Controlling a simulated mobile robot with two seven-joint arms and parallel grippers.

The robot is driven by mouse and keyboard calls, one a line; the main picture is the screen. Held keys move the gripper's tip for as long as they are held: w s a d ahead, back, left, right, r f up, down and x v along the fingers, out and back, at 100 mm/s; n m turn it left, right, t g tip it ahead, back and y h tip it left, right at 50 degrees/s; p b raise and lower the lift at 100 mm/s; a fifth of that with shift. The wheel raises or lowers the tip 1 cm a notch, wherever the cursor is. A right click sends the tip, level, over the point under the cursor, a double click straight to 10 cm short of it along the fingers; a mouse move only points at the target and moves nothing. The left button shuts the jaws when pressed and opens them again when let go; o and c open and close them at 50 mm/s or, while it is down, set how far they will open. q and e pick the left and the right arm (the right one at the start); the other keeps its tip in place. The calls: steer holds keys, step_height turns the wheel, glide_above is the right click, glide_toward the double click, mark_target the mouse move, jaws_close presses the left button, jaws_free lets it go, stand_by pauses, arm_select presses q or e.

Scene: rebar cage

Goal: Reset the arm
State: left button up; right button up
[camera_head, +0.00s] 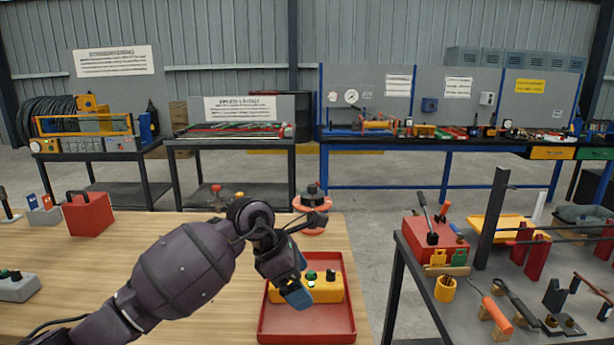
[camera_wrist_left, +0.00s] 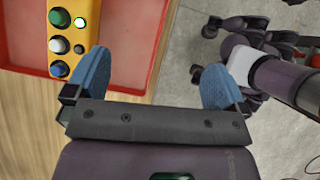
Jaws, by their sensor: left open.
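My left arm comes in from the left over the wooden table (camera_head: 60,255) in the head view. Its gripper (camera_head: 300,282) is above the red tray (camera_head: 345,325), beside a yellow control box (camera_head: 325,288) with several knobs and a lit green button. The left wrist view shows the two blue fingertips (camera_wrist_left: 152,85) wide apart with nothing between them. The yellow box (camera_wrist_left: 60,20) lies in the red tray (camera_wrist_left: 20,30) just beyond the left fingertip there. Whether that fingertip touches the box I cannot tell. My right gripper is not in the head view.
A red toolbox (camera_head: 88,213) and a grey button box (camera_head: 16,287) stand on the table's left part. A red-based device (camera_head: 311,218) stands behind the tray. A dark bench (camera_head: 420,290) with tools is at the right, across a gap. The table's middle left is clear.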

arm_select(q)
steer(key=s+d+r+n+t+h, duration=0.1)
steer(key=d+r+n+t+h, duration=0.1)
steer(key=r+n+h, duration=0.5)
steer(key=d+r+n+t+h, duration=0.25)
steer(key=r+n+h, duration=0.25)
steer(key=r+h, duration=0.35)
steer(key=a+f+n+t+y, duration=0.7)
steer(key=a+f+n+y, duration=0.15)
steer(key=n, duration=0.65)
steer(key=a+f+n+t+y, duration=0.7)
steer(key=a+f+n, duration=0.25)
steer(key=n, duration=0.65)
steer(key=s+a+f+n+g+y, duration=0.2)
steer(key=s+a+f+n, duration=0.1)
steer(key=s+f, duration=0.6)
steer(key=s+a+f+n+g+y, duration=0.2)
steer(key=s+a+f, duration=0.3)
steer(key=s+f, duration=0.4)
steer(key=s+a+f+n+g+y, duration=0.2)
steer(key=s+a+f+n+g, duration=0.1)
steer(key=s+f, duration=0.6)
steer(key=shift+s+a+n+g, duration=0.45)
steer(key=shift+s+a, duration=0.2)
steer(key=shift+s, duration=0.6)
